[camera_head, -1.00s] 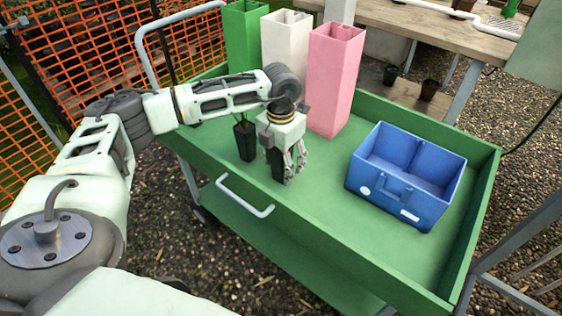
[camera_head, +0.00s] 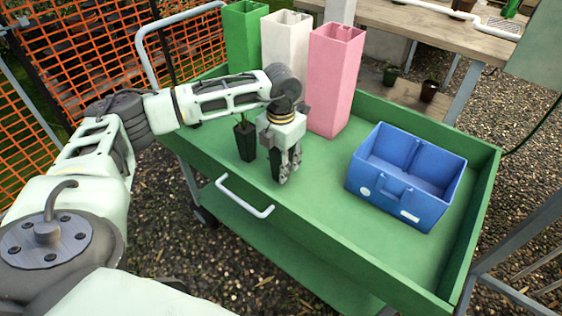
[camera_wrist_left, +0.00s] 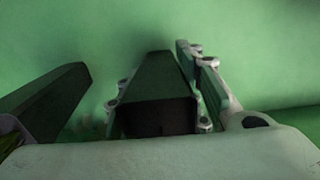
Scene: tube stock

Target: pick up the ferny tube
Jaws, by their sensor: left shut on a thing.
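My left gripper (camera_head: 285,168) is low over the green cart and is shut on a dark square tube (camera_head: 275,164), which stands about upright. In the left wrist view this tube (camera_wrist_left: 160,92) sits between the fingers (camera_wrist_left: 160,110). The fingers and palm hide its top, so I cannot tell what plant it holds. A second dark tube (camera_head: 245,142) with a thin green sprig stands just left of the gripper, apart from it. It also shows at the left of the left wrist view (camera_wrist_left: 50,102). My right gripper is not in view.
The green cart (camera_head: 330,235) has raised walls. Tall green (camera_head: 243,40), white (camera_head: 285,50) and pink (camera_head: 333,85) square containers stand at its back. A blue two-compartment crate (camera_head: 400,195) is at the right. The floor between gripper and crate is clear.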

